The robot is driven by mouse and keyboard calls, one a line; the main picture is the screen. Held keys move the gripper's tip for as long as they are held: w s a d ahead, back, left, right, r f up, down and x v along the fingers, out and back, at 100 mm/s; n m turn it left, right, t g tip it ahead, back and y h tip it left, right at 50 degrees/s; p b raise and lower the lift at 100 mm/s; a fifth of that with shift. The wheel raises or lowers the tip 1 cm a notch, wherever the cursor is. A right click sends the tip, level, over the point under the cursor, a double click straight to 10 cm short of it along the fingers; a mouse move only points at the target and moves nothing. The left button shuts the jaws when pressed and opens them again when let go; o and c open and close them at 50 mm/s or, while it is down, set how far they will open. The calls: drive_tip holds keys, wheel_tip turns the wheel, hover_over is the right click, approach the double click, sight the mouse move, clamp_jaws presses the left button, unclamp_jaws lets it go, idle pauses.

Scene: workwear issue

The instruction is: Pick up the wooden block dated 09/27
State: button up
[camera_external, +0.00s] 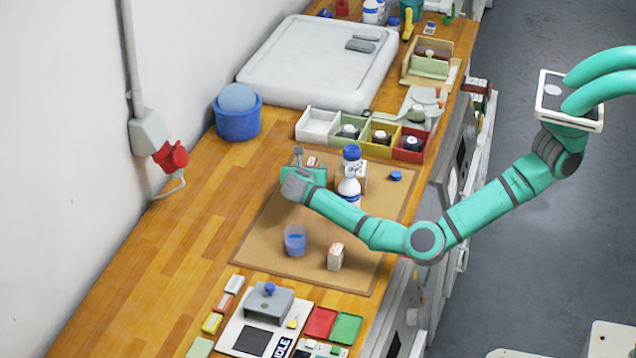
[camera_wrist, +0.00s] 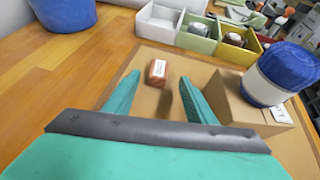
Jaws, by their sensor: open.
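A small reddish-brown wooden block (camera_wrist: 157,72) with a white label lies on the brown mat (camera_wrist: 205,72) in the wrist view. The label is too small to read, so I cannot confirm the date. My gripper (camera_wrist: 160,88) is open and empty, with the block ahead of its fingertips, roughly in line with the gap and apart from them. In the external view my gripper (camera_external: 308,174) is low over the mat, just in front of the block (camera_external: 312,162). A second block (camera_external: 335,258) with a pale label stands nearer the mat's front edge; its date is unreadable too.
Right of my gripper is a cardboard box (camera_wrist: 232,104) with a blue-and-white bottle (camera_wrist: 286,72) close by. Behind the block stands a row of coloured bins (camera_wrist: 196,32). A blue tub (camera_external: 238,120) is at the back left. A blue cup (camera_external: 295,240) stands on the mat.

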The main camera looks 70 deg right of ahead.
sight(311, 165)
drive_tip(key=shift+x, duration=2.3)
drive_tip(key=shift+w+a+f, duration=0.1)
drive_tip(key=shift+w+a, duration=0.05)
drive_tip(key=c, duration=1.2)
drive_tip(key=shift+o, duration=0.2)
